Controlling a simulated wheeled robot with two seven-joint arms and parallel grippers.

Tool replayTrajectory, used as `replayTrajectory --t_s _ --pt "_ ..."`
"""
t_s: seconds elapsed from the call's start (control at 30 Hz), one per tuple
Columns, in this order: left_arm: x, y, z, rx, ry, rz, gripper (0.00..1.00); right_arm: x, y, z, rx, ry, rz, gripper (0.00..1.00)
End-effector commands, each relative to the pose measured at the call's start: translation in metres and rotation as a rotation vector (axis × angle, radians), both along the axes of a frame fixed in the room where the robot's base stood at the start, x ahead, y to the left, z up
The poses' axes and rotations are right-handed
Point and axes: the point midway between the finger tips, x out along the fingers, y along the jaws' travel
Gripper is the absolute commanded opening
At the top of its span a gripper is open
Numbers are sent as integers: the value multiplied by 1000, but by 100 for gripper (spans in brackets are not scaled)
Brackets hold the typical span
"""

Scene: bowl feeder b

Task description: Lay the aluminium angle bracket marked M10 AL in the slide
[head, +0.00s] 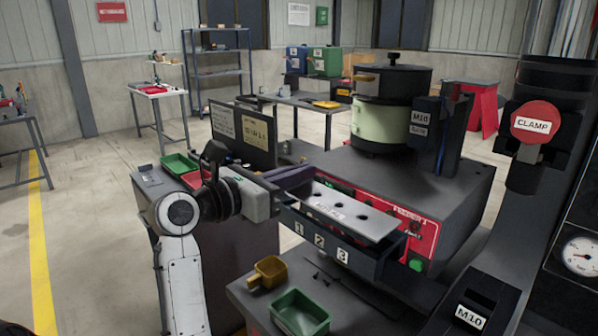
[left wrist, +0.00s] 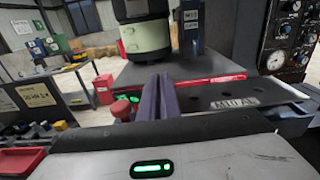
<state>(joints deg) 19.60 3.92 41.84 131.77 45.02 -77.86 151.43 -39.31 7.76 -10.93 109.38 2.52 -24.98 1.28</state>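The aluminium angle bracket (head: 378,223) is a pale plate with holes and a label. It lies level at the open-topped slide (head: 300,231), whose front is numbered 1, 2, 3; I cannot tell whether it rests fully inside. In the left wrist view the bracket (left wrist: 275,97) looks dark, and its label reads M10 AL. My left gripper (head: 300,174) reaches in from the left to the bracket's far left corner. Its purple fingers (left wrist: 159,88) are together, with nothing visible between them; contact with the bracket is unclear. My right gripper is not in view.
Behind the slide stands the feeder housing with its red panel (head: 424,236) and pale green bowl (head: 380,125). A red CLAMP knob (head: 536,122) stands at right. A yellow bin (head: 270,270) and green bin (head: 300,312) sit in front. A dark sign board (head: 258,138) stands behind my left arm.

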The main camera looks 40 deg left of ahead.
Motion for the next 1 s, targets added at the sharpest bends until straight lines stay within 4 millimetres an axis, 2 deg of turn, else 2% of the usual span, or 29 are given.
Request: replayTrajectory --t_s 1.0 --pt "0 0 -25 -2 -2 0 0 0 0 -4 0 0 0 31"
